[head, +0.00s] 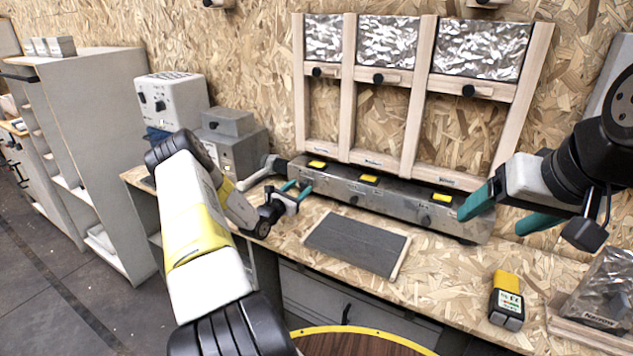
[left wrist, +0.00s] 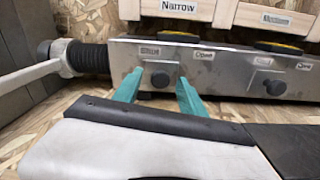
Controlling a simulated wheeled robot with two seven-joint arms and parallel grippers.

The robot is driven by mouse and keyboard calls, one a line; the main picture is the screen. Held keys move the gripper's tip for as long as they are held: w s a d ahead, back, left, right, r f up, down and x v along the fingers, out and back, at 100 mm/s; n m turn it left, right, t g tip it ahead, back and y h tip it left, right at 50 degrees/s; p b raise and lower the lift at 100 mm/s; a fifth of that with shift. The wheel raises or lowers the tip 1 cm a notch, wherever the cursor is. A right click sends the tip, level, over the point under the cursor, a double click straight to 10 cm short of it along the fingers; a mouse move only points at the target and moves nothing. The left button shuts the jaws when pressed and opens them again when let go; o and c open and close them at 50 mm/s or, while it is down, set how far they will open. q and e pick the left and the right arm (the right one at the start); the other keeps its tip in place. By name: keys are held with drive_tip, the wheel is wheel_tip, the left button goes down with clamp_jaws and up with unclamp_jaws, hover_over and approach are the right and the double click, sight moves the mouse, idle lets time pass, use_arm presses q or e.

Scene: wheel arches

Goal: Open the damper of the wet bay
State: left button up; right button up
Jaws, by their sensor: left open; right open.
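A grey metal duct (head: 390,195) runs along the wall under three framed bays. Dark damper knobs show on its front: one in the left wrist view (left wrist: 160,78) under the bay labelled Narrow, between the words Shut and Open, another to its right (left wrist: 274,87) under Medium. Which way the knobs are set is unclear. My left gripper (head: 297,190) is open at the duct's left end; in the left wrist view its teal fingers (left wrist: 157,92) appear either side of the left knob; contact cannot be told. My right gripper (head: 507,212) is open, empty, near the duct's right end. The wet bay is not identifiable.
A yellow-and-black meter (head: 507,300) lies on the bench at right, its readout too small to read. A grey mat (head: 357,244) lies before the duct. A foil-covered block (head: 603,290) is far right. A hose (left wrist: 85,58) joins the duct's left end.

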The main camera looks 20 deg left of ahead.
use_arm(q)
drive_tip(key=shift+w+d, duration=0.15)
drive_tip(key=shift+w, duration=0.4)
drive_tip(key=shift+c, duration=0.4)
clamp_jaws()
idle(0.6)
